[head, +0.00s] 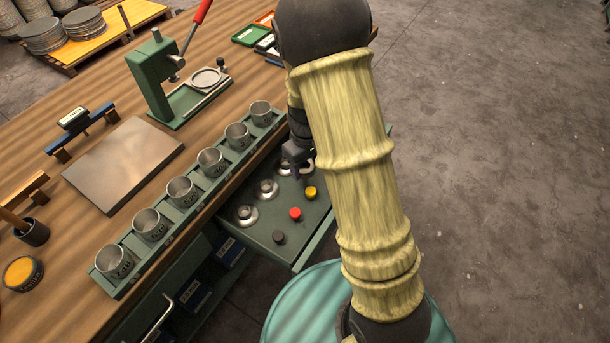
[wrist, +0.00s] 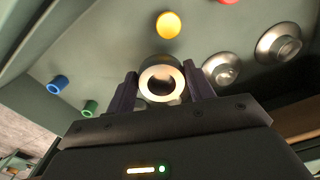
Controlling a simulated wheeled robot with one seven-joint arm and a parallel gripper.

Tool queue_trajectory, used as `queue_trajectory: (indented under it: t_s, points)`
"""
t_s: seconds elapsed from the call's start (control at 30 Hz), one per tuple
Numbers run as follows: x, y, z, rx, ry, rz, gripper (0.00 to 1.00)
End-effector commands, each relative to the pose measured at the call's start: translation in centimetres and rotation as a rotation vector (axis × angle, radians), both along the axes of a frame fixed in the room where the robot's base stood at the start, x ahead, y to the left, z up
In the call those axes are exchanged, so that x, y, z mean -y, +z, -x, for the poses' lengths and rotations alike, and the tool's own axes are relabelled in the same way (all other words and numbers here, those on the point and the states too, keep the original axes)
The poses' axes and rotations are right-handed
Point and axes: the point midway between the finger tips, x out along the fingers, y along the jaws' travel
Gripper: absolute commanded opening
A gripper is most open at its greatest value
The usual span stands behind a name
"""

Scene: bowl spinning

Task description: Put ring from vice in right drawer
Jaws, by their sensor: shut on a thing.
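My gripper (head: 299,165) is over the open green drawer (head: 262,242) at the front of the bench. In the wrist view, my gripper (wrist: 160,88) is shut on a pale metal ring (wrist: 163,61), one finger on each side, with the ring's hole facing the camera. The ring shows as a small shiny edge in the head view, partly hidden by my gripper and arm. I cannot tell whether it touches the drawer floor. A green bench tool with a red lever (head: 151,80), perhaps the vice, stands at the back.
The drawer holds metal flanged pieces (head: 246,217) and red (head: 295,213), yellow (head: 311,192) and dark (head: 279,237) pegs. Blue (wrist: 55,85) and green (wrist: 88,108) pegs show in the wrist view. A row of metal cups (head: 148,224) lines the bench edge.

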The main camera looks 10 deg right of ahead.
Motion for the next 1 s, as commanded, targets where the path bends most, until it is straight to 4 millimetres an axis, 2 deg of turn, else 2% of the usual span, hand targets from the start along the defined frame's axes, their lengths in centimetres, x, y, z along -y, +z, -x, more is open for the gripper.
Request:
queue_trajectory:
  t_s: [0.1, 0.4, 0.7, 1.0]
  points:
    - [0.2, -0.8, -0.1, 0.002, -0.006, -0.001, 0.16]
    - [0.4, -1.0, -0.1, 0.002, -0.01, -0.001, 0.16]
    - [0.2, -4.5, 0.0, 0.0, -0.006, -0.001, 0.16]
    - [0.2, -4.7, 0.0, 0.002, -0.006, -0.001, 0.16]
